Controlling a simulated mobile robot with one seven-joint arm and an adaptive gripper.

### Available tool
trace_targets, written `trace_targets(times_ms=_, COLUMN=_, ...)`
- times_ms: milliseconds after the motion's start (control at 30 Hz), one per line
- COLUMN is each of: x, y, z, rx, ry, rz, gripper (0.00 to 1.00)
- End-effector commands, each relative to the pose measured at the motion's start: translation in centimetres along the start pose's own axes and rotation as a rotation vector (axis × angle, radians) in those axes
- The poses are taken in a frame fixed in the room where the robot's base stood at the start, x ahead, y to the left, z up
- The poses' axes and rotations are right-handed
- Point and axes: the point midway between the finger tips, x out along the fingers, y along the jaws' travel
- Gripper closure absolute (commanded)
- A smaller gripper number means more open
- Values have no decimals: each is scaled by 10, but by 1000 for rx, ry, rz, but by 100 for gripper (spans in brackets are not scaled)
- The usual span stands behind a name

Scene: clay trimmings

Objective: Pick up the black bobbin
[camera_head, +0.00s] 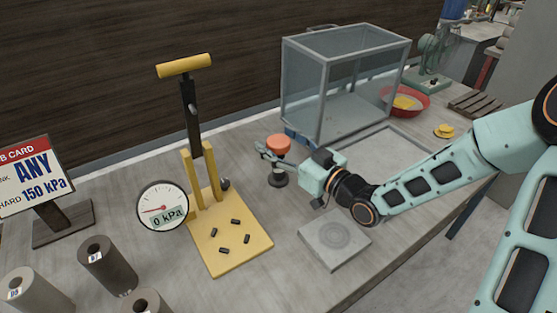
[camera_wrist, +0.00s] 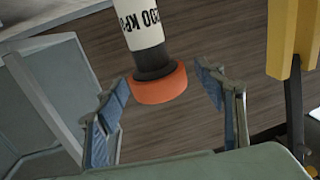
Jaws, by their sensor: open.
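No piece in view is plainly marked as the black bobbin. An upright piece with a wide orange cap (camera_head: 278,144) and a dark foot (camera_head: 278,181) stands on the bench. In the wrist view the orange cap (camera_wrist: 160,84) has a black collar and a white body with black lettering, partly cut off by the frame edge. My gripper (camera_head: 268,156) is open at this piece, and its fingers hide part of it in the head view. In the wrist view the open fingers (camera_wrist: 161,85) lie on either side of the cap, with gaps showing; nothing is gripped.
A yellow press (camera_head: 240,250) with several small black pieces on its plate stands left, beside a 0 kPa gauge (camera_head: 162,207). Grey numbered cylinders (camera_head: 107,266) stand front left. A clear-walled case (camera_head: 330,95) is behind my gripper. A grey square slab (camera_head: 334,238) lies in front.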

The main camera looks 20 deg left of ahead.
Motion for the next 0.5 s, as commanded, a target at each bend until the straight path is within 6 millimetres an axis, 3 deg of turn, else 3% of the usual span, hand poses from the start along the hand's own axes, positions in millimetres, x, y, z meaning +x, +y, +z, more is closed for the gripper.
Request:
trace_targets(times_ms=67, x=0, y=0, z=0, rx=0, ry=0, rz=0, gripper=38)
trace_targets(times_ms=500, x=-1, y=0, z=0, rx=0, ry=0, rz=0, gripper=86)
